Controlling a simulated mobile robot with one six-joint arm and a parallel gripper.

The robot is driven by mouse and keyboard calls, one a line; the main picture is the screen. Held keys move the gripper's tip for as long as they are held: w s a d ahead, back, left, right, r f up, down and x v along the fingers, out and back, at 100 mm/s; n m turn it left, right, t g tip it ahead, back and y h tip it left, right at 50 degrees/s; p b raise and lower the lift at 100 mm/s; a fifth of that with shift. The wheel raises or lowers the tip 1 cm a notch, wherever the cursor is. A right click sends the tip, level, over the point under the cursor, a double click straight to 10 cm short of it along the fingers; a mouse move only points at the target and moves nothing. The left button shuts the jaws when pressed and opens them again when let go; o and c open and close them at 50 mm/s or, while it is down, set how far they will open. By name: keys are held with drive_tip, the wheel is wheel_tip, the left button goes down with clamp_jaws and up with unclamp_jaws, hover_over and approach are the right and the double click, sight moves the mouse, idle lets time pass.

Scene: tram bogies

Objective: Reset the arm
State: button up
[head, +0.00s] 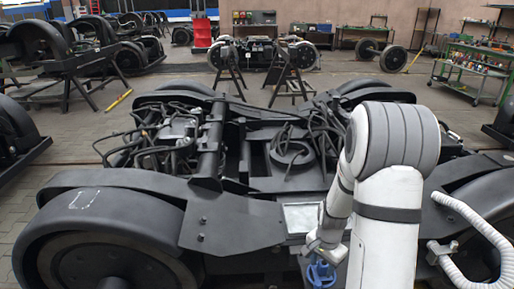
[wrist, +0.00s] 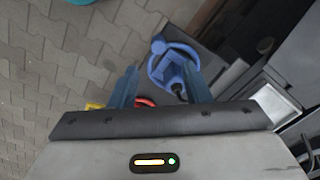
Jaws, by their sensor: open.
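My arm (head: 390,190) reaches down at the right of the head view, in front of a black tram bogie (head: 235,220). My gripper (wrist: 160,68) is open in the wrist view, with its two blue fingers apart. A blue object with a rounded, ring-like body (wrist: 168,47) shows beyond and between the fingers, nearer the right one. I cannot tell whether it touches them. In the head view, blue parts show at the arm's lower end, but I cannot separate fingers from object there.
A red curved thing (wrist: 146,102) and a yellow thing (wrist: 94,105) show partly behind my gripper. Paved floor (wrist: 60,75) lies open at left. A tool cart (head: 468,68) and wheelsets (head: 392,58) stand further back.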

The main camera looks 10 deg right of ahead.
drive_tip(key=s+a+r+n+t+p, duration=0.1)
drive_tip(key=s+a+r+n+p, duration=0.2)
drive_tip(key=r, duration=0.9)
drive_tip(key=s+a+r+n+p, duration=0.4)
drive_tip(key=s+r+p, duration=0.3)
drive_tip(key=r, duration=0.6)
drive_tip(key=s+a+r+n+t+p, duration=0.1)
drive_tip(key=s+a+r+n+p, duration=0.3)
drive_tip(key=r, duration=0.9)
drive_tip(key=shift+s+t+p, duration=0.3)
drive_tip(key=shift+s+p, duration=0.35)
drive_tip(key=shift+p, duration=0.25)
drive_tip(key=shift+r, duration=0.1)
